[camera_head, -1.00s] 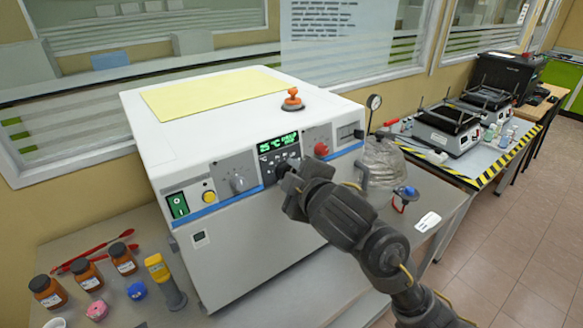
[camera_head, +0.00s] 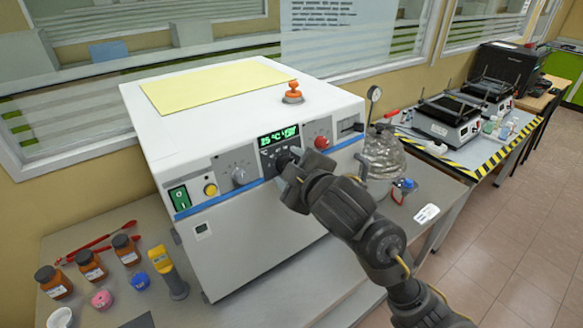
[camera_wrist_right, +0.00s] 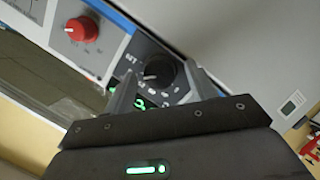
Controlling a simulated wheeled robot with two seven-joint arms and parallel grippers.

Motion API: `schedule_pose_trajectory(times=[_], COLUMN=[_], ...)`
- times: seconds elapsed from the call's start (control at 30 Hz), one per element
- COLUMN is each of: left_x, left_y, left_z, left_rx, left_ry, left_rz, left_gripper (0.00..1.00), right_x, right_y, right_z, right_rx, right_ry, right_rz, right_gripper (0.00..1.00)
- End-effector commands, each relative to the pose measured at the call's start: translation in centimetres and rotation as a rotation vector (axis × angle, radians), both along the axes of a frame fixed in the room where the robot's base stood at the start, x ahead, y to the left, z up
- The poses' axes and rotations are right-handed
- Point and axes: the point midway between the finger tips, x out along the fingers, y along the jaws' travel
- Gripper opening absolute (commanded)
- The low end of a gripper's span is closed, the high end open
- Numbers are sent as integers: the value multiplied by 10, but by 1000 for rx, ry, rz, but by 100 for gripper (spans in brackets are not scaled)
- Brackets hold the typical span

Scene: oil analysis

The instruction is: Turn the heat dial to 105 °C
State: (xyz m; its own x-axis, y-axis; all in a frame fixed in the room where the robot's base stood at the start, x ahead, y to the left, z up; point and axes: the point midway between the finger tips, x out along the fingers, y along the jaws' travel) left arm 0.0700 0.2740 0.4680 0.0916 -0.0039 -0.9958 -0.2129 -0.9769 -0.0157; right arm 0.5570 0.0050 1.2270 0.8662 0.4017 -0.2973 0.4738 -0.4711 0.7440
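The heat dial is a black round knob (camera_wrist_right: 160,72) with a light pointer mark, seen in the right wrist view on a dark panel with markings around it. In the head view my gripper mostly hides it. A green-lit display (camera_head: 278,137) sits just above; it shows a °C reading, but I cannot read the digits surely. My right gripper (camera_head: 289,168) is at the panel. In the wrist view its two fingers (camera_wrist_right: 163,92) stand apart on either side of the knob; I cannot tell whether they touch it. My left gripper is out of view.
A red knob (camera_head: 321,142) is right of the display, a grey knob (camera_head: 240,176) left. A green switch (camera_head: 180,198) and yellow button (camera_head: 210,190) are further left. A glass vessel (camera_head: 383,155) stands right of the machine. Brown bottles (camera_head: 90,265) and a yellow-grey handheld device (camera_head: 168,270) stand front left.

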Motion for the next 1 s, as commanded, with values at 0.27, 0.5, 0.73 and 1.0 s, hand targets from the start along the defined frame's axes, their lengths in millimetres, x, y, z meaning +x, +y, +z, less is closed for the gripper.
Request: schedule_pose_trajectory(times=[0.27,0.5,0.73,1.0], left_x=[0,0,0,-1], left_y=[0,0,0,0], left_z=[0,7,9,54], left_rx=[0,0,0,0], left_ry=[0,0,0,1], left_rz=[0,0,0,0], left_gripper=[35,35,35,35], right_x=[-1,-26,-75,-87], right_y=[-1,-11,-34,-42], right_z=[0,10,26,36], right_rx=[0,3,4,-4], right_ry=[0,1,-2,-3], right_rz=[0,1,2,-6], right_gripper=[56,56,56,56])
